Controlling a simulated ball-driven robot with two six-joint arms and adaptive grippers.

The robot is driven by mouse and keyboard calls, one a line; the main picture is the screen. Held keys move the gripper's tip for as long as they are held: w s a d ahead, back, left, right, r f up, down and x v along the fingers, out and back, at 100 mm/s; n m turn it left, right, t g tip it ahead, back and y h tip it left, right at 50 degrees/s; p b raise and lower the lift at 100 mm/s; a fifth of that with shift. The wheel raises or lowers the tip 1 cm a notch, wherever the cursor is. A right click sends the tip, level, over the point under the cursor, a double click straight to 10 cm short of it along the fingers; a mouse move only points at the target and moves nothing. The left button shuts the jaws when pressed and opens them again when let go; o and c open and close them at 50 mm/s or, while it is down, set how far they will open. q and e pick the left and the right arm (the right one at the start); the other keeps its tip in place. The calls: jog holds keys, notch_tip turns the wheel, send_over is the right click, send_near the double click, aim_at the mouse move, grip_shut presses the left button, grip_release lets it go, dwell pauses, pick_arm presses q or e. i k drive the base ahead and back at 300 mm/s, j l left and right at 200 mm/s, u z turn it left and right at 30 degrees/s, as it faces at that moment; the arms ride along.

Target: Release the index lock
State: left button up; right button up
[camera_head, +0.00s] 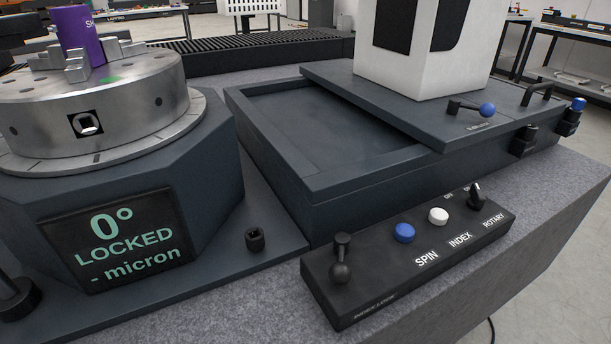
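The display (125,241) on the rotary table's base reads 0°, LOCKED and - micron. Neither of my grippers shows in the head view.
The panel also holds a blue button (403,232), a white button (438,215) and a rotary switch (477,197). A round chuck (100,105) holds a purple cylinder (78,33). A shallow dark tray (310,187) stands behind the panel. A blue-knobbed lever (470,107) sits at right.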

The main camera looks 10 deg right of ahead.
aim_at(340, 274)
jog(key=k+j+u, duration=0.1)
jog(key=k+j, duration=0.4)
jog(key=j, duration=0.2)
jog(key=k+j+u, duration=0.15)
jog(key=j, duration=0.25)
jog(key=k+j, duration=0.35)
jog(key=j+u, duration=0.05)
